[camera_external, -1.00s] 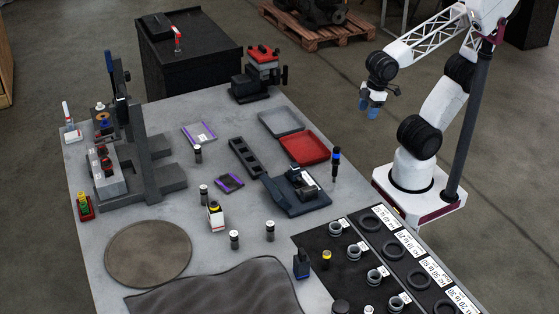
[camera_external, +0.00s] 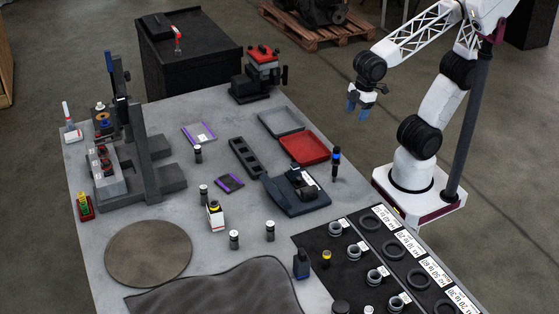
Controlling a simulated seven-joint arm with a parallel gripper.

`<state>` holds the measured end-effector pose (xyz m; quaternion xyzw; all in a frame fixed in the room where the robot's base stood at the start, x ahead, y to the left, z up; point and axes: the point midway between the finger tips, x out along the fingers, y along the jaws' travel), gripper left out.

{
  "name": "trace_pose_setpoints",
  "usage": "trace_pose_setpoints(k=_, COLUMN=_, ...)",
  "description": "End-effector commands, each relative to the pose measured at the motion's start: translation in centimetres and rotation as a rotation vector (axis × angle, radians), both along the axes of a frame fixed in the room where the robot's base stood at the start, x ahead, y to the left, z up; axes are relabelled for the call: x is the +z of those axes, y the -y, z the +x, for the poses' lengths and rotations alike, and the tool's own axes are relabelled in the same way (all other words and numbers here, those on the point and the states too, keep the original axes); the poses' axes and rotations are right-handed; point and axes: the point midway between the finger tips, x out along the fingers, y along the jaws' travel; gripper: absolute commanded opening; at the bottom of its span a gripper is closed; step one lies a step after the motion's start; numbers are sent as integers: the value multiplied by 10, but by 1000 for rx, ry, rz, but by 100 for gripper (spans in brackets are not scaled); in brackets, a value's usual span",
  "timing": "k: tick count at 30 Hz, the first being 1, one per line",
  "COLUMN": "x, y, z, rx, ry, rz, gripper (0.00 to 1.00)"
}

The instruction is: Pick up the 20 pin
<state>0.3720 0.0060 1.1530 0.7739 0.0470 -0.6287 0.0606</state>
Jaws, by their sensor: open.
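Several small dark cylinders with pale tops stand upright on the grey table (camera_external: 110,225). One pin-like cylinder (camera_external: 198,154) stands near the purple-edged card, one (camera_external: 203,195) near the middle, and two, a left one (camera_external: 234,240) and a right one (camera_external: 270,231), nearer the front. Any size marks on them are too small to read, so I cannot tell which is the 20 pin. My gripper (camera_external: 357,110) has blue fingertips, is open and empty, and hangs in the air beyond the table's right edge, well apart from the cylinders.
A red tray (camera_external: 304,148) and a grey tray (camera_external: 281,122) lie at the right edge. A dark fixture (camera_external: 302,185) and a blue-topped upright tool (camera_external: 336,160) stand nearby. A black mat (camera_external: 318,240) holds rings and labels at front right. A tall dark stand (camera_external: 139,130) rises at left.

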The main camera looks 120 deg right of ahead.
Motion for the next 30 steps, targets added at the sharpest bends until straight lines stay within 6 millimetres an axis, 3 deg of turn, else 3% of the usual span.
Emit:
trace_pose_setpoints(k=15, x=5, y=-35, z=133, rx=379, ry=-59, rz=-58, gripper=59)
trace_pose_setpoints(k=30, x=-27, y=-84, z=259, rx=749, ry=-109, rz=-99, gripper=59)
